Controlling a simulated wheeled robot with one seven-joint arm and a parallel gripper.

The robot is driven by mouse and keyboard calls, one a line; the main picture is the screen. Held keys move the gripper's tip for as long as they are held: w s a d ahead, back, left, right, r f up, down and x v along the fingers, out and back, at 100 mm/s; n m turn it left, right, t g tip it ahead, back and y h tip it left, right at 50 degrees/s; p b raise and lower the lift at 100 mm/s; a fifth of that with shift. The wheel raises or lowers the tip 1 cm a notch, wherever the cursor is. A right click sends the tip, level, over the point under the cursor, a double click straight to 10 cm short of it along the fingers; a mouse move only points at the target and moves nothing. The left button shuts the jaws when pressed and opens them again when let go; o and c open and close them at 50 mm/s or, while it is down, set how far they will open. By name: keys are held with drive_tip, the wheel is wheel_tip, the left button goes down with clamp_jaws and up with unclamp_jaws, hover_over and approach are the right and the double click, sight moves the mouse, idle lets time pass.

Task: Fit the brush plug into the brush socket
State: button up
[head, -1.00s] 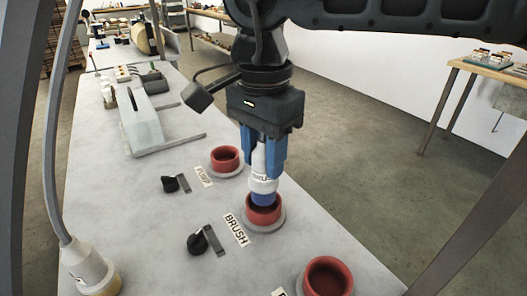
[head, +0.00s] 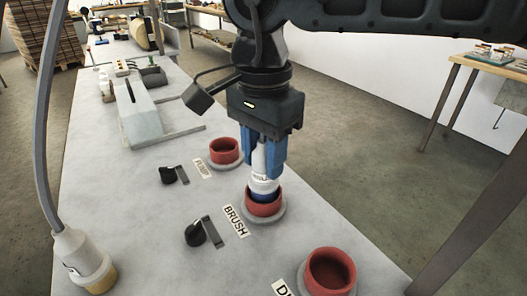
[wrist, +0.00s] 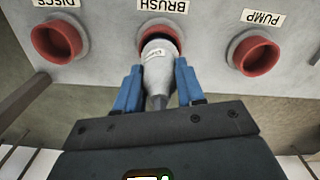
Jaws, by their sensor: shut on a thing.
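The plug's lower end is inside the red ring of the brush socket (head: 264,207), beside the BRUSH label (head: 236,221). How deep it sits is hidden by the rim. In the wrist view the plug (wrist: 158,62) points into the brush socket (wrist: 161,32), between the blue fingers (wrist: 157,88).
The pump socket (head: 224,151) stands behind, and the discs socket (head: 329,271) in front; both are empty. Black clips (head: 196,234) lie left of the labels. Another plug on a grey cable (head: 86,262) stands at the front left. A grey block (head: 143,113) stands farther back.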

drive_tip(key=shift+f+b, duration=0.45)
drive_tip(key=shift+f, duration=0.25)
drive_tip(key=o, duration=1.2)
wheel_tip(320, 180, up, 8)
drive_tip(key=shift+f, duration=0.1)
